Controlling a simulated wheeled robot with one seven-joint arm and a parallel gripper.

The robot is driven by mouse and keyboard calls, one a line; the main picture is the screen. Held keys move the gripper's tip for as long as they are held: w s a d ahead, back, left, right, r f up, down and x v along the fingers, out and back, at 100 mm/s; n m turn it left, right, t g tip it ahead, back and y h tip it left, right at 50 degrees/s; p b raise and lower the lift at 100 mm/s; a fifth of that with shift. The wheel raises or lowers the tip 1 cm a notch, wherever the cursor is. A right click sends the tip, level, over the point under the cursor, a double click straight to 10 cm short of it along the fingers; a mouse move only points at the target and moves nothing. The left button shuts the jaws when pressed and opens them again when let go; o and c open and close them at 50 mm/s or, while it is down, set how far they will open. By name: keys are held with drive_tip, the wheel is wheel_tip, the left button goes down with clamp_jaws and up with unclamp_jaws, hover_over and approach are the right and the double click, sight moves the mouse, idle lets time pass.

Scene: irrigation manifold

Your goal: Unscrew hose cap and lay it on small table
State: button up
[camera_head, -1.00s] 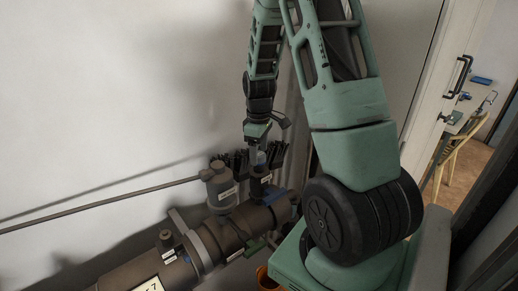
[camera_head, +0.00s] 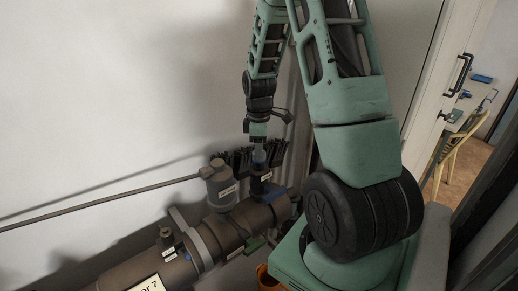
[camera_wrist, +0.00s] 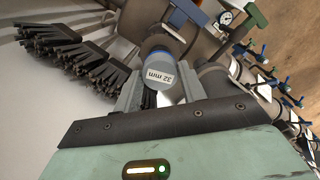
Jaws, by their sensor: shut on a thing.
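My gripper (camera_head: 259,153) points down at the large pipe manifold (camera_head: 232,228), above a short upright pipe stub. In the wrist view, my gripper (camera_wrist: 160,88) has its two grey fingers on either side of a blue-grey round cap (camera_wrist: 166,58), shut on it. A white label (camera_wrist: 160,75) reading "32 mm" shows at the fingers. The cap appears to sit at the stub; whether its thread is engaged cannot be seen. A table-like surface (camera_head: 458,122) with small blue items stands far right past the doorway; I cannot tell if it is the small table.
A grey cylinder (camera_head: 219,187) stands on the manifold just left of the stub. Black brush-like bristles (camera_head: 240,160) are close behind, by the wall. The wrist view shows a pressure gauge (camera_wrist: 225,18) and several valves with blue handles.

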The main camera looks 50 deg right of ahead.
drive_tip(key=shift+n, duration=0.6)
drive_tip(key=shift+r+n+p, duration=0.15)
drive_tip(key=shift+n+p, duration=0.5)
drive_tip(key=shift+n, duration=0.35)
drive_tip(key=shift+n+p, duration=0.5)
drive_tip(key=shift+n, duration=0.8)
drive_tip(key=shift+f, duration=0.2)
drive_tip(key=shift+r+n+p, duration=0.15)
drive_tip(key=shift+n+p, duration=1.4)
drive_tip(key=shift+n, duration=0.65)
